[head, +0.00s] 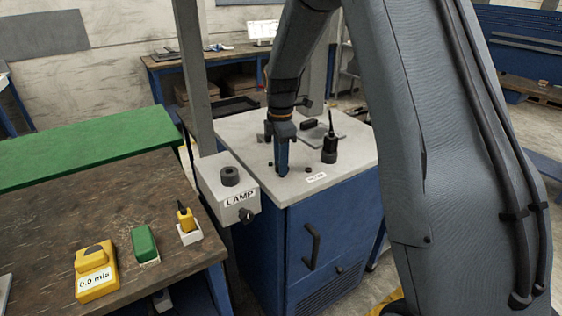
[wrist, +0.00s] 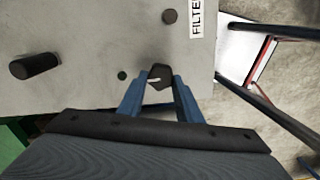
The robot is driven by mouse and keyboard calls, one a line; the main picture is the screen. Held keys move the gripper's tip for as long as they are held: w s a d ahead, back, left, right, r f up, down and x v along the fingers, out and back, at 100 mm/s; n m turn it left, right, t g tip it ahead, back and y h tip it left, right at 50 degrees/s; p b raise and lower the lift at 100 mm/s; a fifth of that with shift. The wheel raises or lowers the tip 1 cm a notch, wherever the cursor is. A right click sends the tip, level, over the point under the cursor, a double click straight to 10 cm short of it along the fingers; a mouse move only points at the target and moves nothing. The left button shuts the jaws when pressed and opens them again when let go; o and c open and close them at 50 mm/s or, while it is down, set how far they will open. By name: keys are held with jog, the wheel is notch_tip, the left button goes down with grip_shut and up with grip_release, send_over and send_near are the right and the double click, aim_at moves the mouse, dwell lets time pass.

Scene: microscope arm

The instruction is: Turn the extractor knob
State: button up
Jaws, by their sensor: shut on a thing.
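The extractor is a blue cabinet (head: 335,235) with a pale grey top (head: 350,163). In the wrist view its knob (wrist: 159,74) is dark, with a white pointer line, on the grey top. My gripper (head: 282,168) points straight down onto the top near its front left corner. In the wrist view the blue fingers of my gripper (wrist: 161,84) stand on either side of the knob and are shut on it. In the head view the fingers hide most of the knob.
A black handled tool (head: 330,145) stands on the cabinet top. A FILTER label (wrist: 196,18) and a round dark button (wrist: 169,16) are close to the knob. A LAMP box (head: 225,182) stands left of the cabinet. The workbench (head: 100,215) holds a yellow meter (head: 96,275).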

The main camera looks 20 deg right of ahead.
jog(key=shift+m, duration=0.3)
jog(key=m, duration=0.4)
jog(key=shift+w, duration=0.15)
jog(key=m, duration=0.9)
jog(key=shift+w+d, duration=0.1)
jog(key=shift+d+m, duration=0.1)
jog(key=shift+m, duration=2)
jog(key=shift+r, duration=0.1)
jog(key=o, duration=1)
jog(key=shift+o, duration=0.2)
